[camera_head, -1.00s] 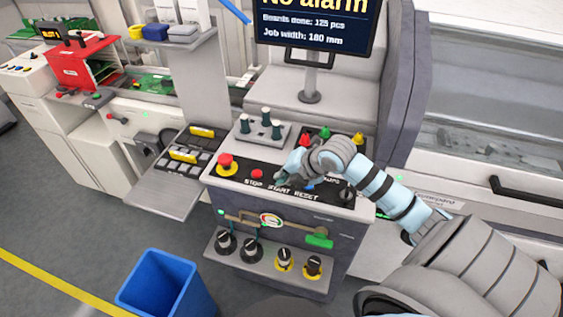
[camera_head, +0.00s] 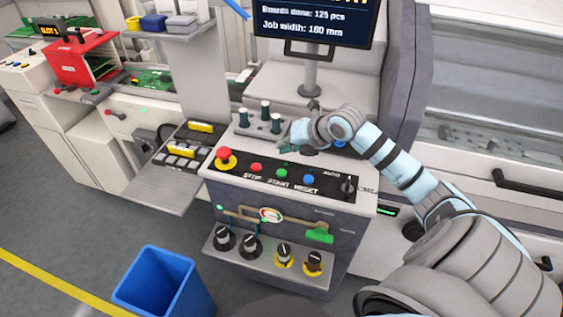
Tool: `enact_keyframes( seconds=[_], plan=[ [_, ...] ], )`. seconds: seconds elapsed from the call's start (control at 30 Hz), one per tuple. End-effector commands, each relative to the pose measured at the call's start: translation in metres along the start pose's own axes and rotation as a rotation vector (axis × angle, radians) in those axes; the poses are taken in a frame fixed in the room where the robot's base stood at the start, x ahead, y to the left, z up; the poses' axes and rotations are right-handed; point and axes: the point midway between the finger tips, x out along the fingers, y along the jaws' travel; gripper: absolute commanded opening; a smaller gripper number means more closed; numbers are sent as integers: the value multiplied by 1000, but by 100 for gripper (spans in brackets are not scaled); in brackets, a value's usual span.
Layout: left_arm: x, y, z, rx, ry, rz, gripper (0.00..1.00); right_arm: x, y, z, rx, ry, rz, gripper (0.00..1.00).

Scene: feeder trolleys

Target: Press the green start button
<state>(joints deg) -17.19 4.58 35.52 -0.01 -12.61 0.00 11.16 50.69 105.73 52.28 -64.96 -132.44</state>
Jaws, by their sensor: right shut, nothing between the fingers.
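The green start button (camera_head: 281,173) sits on the dark strip of the control panel (camera_head: 217,176), above the label START. It shows clear, between a red STOP button (camera_head: 256,167) and a blue RESET button (camera_head: 308,179). My right gripper (camera_head: 287,145) is shut and empty. It appears above and behind the button row in the picture, apart from the green button, near the small green-capped posts. My left gripper is not in view.
A red mushroom button on a yellow base (camera_head: 225,157) stands at the panel's left. A black AUTO selector (camera_head: 348,184) is at its right. A monitor (camera_head: 313,25) rises at the back. A blue bin (camera_head: 165,285) stands on the floor.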

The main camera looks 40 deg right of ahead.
Motion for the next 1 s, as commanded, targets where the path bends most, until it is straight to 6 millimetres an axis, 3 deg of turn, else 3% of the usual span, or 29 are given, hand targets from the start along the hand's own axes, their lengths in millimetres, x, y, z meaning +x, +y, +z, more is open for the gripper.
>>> enact_keyframes(
  seconds=[0.03,0.1,0.33,1.0],
  plan=[
    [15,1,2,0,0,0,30,11,-8,-8,0,0,0,0],
    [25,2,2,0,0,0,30,18,-14,-14,1,0,0,0],
    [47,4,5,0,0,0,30,38,-28,-28,2,1,0,0],
    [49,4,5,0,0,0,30,41,-30,-30,1,0,0,0]
  ],
)
